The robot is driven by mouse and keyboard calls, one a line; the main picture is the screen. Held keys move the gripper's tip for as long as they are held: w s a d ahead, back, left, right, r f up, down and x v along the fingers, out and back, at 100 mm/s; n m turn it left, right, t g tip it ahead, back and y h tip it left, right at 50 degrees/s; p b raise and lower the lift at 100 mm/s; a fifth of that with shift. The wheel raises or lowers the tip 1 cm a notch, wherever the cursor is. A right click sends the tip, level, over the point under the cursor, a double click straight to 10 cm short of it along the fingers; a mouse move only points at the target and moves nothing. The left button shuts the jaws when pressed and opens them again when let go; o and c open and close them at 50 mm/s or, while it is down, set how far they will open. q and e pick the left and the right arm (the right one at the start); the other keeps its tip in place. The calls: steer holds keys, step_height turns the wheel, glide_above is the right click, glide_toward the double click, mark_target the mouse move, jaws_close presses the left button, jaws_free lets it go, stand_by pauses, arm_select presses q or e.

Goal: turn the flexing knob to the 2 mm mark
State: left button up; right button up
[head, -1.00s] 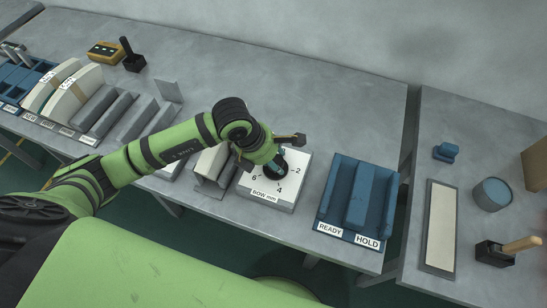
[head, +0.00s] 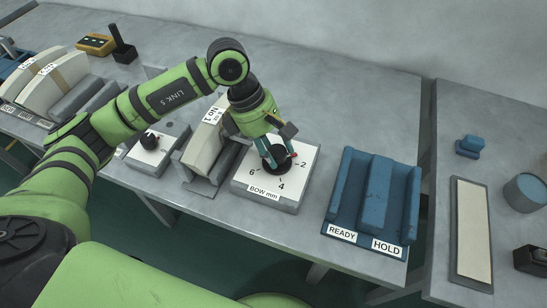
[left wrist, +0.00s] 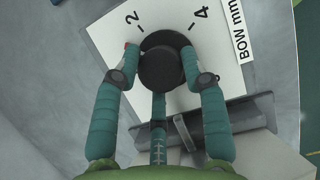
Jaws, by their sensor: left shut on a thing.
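The flexing knob (head: 275,158) is a round black knob on a white dial box (head: 262,192) labelled "BOW mm", with marks 2, 4 and 6. In the left wrist view the knob (left wrist: 162,66) sits between the teal fingers of my left gripper (left wrist: 163,72), which is shut on it. In the head view my left gripper (head: 272,155) reaches down onto the knob from above. A red pointer tip (head: 294,154) shows by the 2 mark, slightly to the side away from 4. A fingertip partly covers the pointer in the left wrist view. My right gripper is out of view.
A blue READY/HOLD rack (head: 372,205) stands right of the dial. A grey holder with a pale panel (head: 203,135) labelled "No 1" stands close on the left. Beyond it is a smaller box (head: 158,157) with a black knob. Bare table lies behind the dial.

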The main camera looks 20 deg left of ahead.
arm_select(q)
steer(key=m+b, duration=0.1)
steer(key=b, duration=0.1)
steer(key=m+g+b, duration=0.1)
steer(key=m+b, duration=0.1)
steer(key=m+g+b, duration=0.1)
steer(key=m+b, duration=0.1)
steer(key=shift+d, duration=0.3)
steer(key=shift+w+m, duration=0.1)
steer(key=shift+m, duration=0.2)
steer(key=shift+m+b, duration=0.35)
steer(key=shift+m, duration=0.05)
steer(key=o, duration=1.1)
steer(key=shift+r, duration=0.1)
steer(key=shift+a, duration=0.1)
steer(key=shift+a+r, duration=0.1)
steer(key=shift+r, duration=0.2)
steer(key=v, duration=1.1)
steer(key=shift+d+r, duration=0.25)
steer(key=shift+d, duration=0.1)
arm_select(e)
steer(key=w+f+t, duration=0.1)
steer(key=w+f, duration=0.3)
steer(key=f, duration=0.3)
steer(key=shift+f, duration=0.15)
